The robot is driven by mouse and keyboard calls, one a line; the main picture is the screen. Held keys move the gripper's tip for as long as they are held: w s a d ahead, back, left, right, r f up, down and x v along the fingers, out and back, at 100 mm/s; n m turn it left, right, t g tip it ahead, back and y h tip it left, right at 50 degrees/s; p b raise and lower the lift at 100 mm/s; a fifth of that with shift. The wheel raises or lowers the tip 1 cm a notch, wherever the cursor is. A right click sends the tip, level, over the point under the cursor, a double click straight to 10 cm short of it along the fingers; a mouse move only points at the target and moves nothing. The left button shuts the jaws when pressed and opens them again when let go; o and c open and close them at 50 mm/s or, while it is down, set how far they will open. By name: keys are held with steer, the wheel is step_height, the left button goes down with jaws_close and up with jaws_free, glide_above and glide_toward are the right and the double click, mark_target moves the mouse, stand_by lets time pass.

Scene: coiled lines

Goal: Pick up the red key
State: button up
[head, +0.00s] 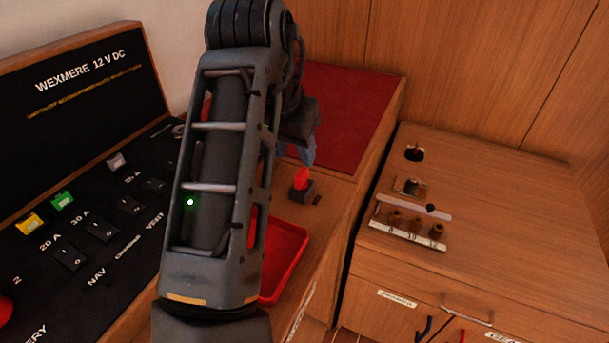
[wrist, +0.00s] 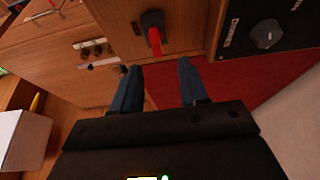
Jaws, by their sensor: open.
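The red key (head: 301,180) stands upright in a small dark block (head: 302,193) on the wooden surface. In the wrist view the red key (wrist: 155,40) points toward the space between my fingers, with its dark block (wrist: 152,18) behind it. My gripper (wrist: 160,65) is open, its two blue fingers either side of the key's line and apart from it. In the head view my gripper (head: 308,152) is just above the key and mostly hidden by my arm. The gap between fingertips and key is hard to judge.
A red tray (head: 288,262) lies in front of the key, partly behind my arm. A black switch panel (head: 75,245) is at the left, and a red mat (head: 345,110) behind. On the right cabinet (head: 510,240) stands a rack (head: 410,222) with several small brown pieces.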

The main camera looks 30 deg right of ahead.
mark_target(302, 171)
steer(key=x, duration=0.5)
steer(key=shift+s+d+f, duration=0.15)
steer(key=shift+f, duration=0.2)
steer(key=shift+c, duration=0.2)
jaws_close()
